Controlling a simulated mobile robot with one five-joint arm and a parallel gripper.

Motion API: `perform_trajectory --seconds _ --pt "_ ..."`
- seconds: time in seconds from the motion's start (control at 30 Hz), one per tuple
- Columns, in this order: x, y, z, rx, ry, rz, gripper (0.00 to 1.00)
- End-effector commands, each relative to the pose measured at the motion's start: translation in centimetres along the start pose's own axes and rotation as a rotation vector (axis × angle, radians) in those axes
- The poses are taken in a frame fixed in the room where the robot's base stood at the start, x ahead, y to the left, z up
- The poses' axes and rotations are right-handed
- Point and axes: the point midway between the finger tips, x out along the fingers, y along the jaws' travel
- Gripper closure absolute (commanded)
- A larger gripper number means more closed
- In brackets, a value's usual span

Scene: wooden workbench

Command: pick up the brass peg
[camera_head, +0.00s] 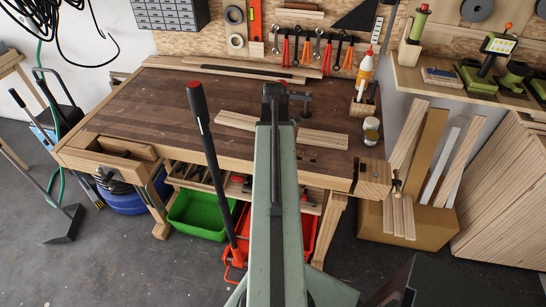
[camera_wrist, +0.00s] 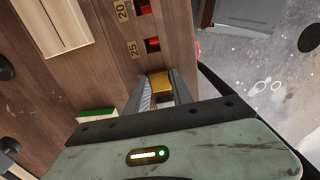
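In the wrist view, the brass peg (camera_wrist: 160,83) shows as a small square yellow end on the wooden bench, close to the bench edge. My gripper (camera_wrist: 161,85) is over it, its two fingers spread with the brass between their tips. The ribbed inner pad of the left finger shows, and wood shows between the fingers; a clear gap at the brass is hard to make out. In the head view, my arm hides the peg and the gripper's fingers.
Labels 20 and 25 stand beside red-and-dark recesses (camera_wrist: 153,43). A green-edged block (camera_wrist: 97,114) lies left of the fingers, and a pale wood block (camera_wrist: 55,25) at the upper left.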

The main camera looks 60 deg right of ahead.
Motion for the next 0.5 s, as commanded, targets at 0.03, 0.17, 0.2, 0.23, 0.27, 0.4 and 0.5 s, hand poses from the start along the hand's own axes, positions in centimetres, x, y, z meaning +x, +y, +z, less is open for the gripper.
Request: perform_trajectory --seconds 0.03,0.17,0.2,0.23,0.27,0.4,0.5 --pt "-0.01 0.00 -0.01 0.000 0.000 0.000 0.89" --pt "-0.01 -0.01 -0.02 0.000 0.000 0.000 1.00" --pt "-0.01 -0.01 -0.03 0.000 0.000 0.000 1.00" --pt "-0.01 -0.01 -0.03 -0.001 0.000 0.000 1.00" --pt "-0.01 -0.02 -0.04 -0.001 0.000 0.000 1.00" --pt "-0.10 -0.02 -0.05 -0.001 0.000 0.000 1.00" --pt "-0.43 -0.02 -0.06 -0.001 0.000 0.000 1.00"
